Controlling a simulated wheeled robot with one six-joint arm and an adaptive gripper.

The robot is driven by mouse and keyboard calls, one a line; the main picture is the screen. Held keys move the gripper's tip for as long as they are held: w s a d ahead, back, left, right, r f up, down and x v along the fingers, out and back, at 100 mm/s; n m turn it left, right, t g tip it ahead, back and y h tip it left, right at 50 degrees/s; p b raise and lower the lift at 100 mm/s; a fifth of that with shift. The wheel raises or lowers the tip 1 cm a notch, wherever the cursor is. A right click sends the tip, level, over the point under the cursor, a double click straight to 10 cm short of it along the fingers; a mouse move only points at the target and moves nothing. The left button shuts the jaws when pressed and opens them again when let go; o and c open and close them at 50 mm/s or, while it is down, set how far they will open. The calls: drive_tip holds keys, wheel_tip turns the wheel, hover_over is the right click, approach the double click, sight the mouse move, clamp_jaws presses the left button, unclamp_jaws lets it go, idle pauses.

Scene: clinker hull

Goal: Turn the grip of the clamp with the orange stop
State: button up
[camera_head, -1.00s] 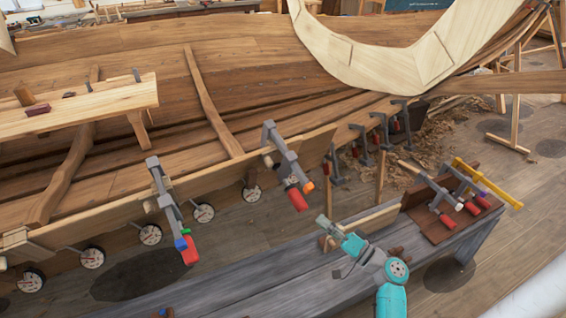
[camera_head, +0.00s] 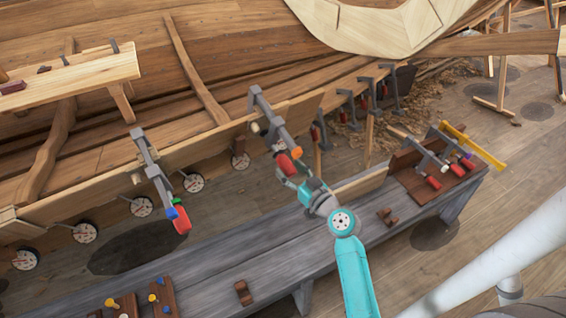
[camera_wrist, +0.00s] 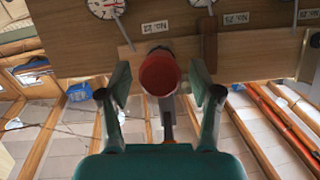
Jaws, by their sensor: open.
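The clamp with the orange stop (camera_head: 262,108) grips the plank edge of the hull, in the middle of the head view. Its small orange stop (camera_head: 296,152) sits just above its red grip (camera_head: 286,164). My gripper (camera_head: 284,176) is at the lower end of that grip. In the wrist view the red grip (camera_wrist: 160,73) shows end-on as a round face, between the two open fingers of my gripper (camera_wrist: 160,84), with a visible gap on each side.
Another clamp (camera_head: 158,178) with blue and green stops hangs to the left. Round dials (camera_head: 141,206) line the plank's lower edge. A grey bench (camera_head: 215,270) runs below my arm, with a brown rack (camera_head: 420,182) of clamps at its right end.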

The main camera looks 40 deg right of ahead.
sight(283, 163)
drive_tip(key=shift+w+d, duration=0.2)
drive_tip(key=shift+w, duration=1.8)
drive_tip(key=c, duration=1.2)
